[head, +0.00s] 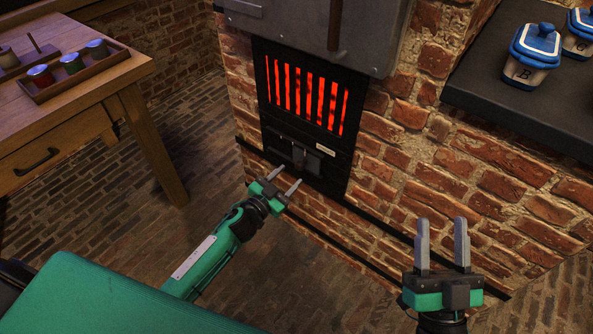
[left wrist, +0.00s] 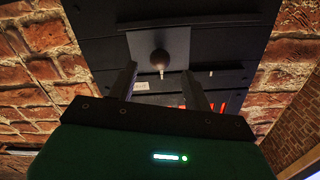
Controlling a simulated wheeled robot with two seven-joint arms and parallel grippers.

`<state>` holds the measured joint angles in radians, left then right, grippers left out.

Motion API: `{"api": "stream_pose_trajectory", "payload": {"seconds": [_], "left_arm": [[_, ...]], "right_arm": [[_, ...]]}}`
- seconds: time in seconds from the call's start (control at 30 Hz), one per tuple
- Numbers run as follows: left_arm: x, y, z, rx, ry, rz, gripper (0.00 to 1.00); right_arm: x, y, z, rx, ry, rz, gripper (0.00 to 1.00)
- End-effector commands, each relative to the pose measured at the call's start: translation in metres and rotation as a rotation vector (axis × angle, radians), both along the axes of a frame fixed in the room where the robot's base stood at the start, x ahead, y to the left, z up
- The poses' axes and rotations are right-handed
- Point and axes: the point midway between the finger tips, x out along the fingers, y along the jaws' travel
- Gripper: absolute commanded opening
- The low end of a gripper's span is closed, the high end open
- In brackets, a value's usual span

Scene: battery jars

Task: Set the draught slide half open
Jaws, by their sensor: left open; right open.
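The draught slide (head: 313,161) is a small dark plate low on the black stove front, below the glowing grate (head: 305,95). In the left wrist view the slide (left wrist: 178,42) carries a round dark knob (left wrist: 160,62). I cannot tell how far open the slide stands. My left gripper (head: 291,175) is open just in front of and below the slide. In the left wrist view its two fingers (left wrist: 160,76) point toward the knob, one to each side, with nothing held. My right gripper (head: 441,222) is open and empty, away to the right in front of the brick wall.
A grey hood (head: 310,30) overhangs the grate. A dark shelf (head: 490,75) at right bears blue-lidded jars (head: 534,52). A wooden table (head: 60,110) at left holds a tray (head: 105,80) of coloured jars. Brick floor (head: 150,235) lies clear between.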

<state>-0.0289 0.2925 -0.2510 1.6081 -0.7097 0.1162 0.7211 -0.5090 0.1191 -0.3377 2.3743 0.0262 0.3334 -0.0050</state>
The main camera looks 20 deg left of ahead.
Motion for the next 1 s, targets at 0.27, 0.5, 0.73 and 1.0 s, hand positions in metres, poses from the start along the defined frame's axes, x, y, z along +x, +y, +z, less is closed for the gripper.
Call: {"api": "stream_pose_trajectory", "payload": {"seconds": [0.27, 0.5, 0.73, 1.0], "left_arm": [[0.036, -0.013, -0.001, 0.000, 0.000, 0.001, 0.50], [0.046, -0.017, -0.001, -0.001, 0.001, 0.000, 0.50], [0.046, -0.017, 0.000, -0.001, 0.001, 0.000, 0.50], [0.046, -0.017, 0.000, -0.001, 0.001, 0.000, 0.00]], "right_arm": [[-0.010, -0.010, 0.026, 0.039, -0.170, -0.023, 0.48], [-0.014, -0.013, 0.034, 0.051, -0.224, -0.030, 0.48], [-0.014, -0.014, 0.035, 0.051, -0.226, -0.030, 0.48], [-0.014, -0.014, 0.035, 0.051, -0.226, -0.030, 0.48]]}}
